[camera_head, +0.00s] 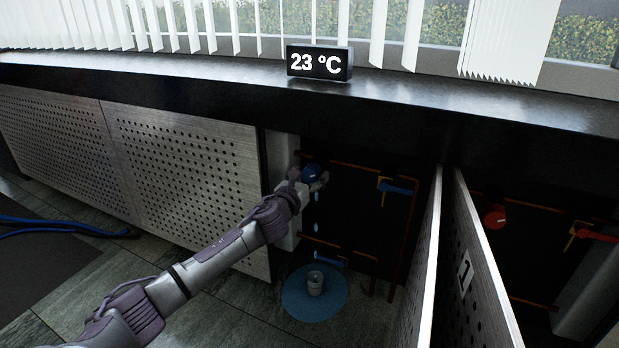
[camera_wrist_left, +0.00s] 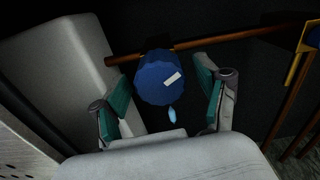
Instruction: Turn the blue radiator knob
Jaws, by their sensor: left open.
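The blue radiator knob (camera_head: 312,173) is on a copper pipe inside the open cabinet recess under the sill. In the left wrist view the knob (camera_wrist_left: 158,80) is a round, ridged cap with a white mark slanting up to the right. My left gripper (camera_wrist_left: 160,95) is open, with one teal-padded finger on each side of the knob. Gaps show between the pads and the knob in that view. In the head view my left gripper (camera_head: 312,182) reaches into the recess and partly covers the knob. My right gripper is not in view.
A light radiator (camera_wrist_left: 62,70) stands left of the knob. Blue drops fall below it toward a cup (camera_head: 315,283) in a puddle (camera_head: 300,305). Open perforated doors (camera_head: 478,270) stand right. A red knob (camera_head: 495,217) is beyond them. A display (camera_head: 319,63) reads 23 °C.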

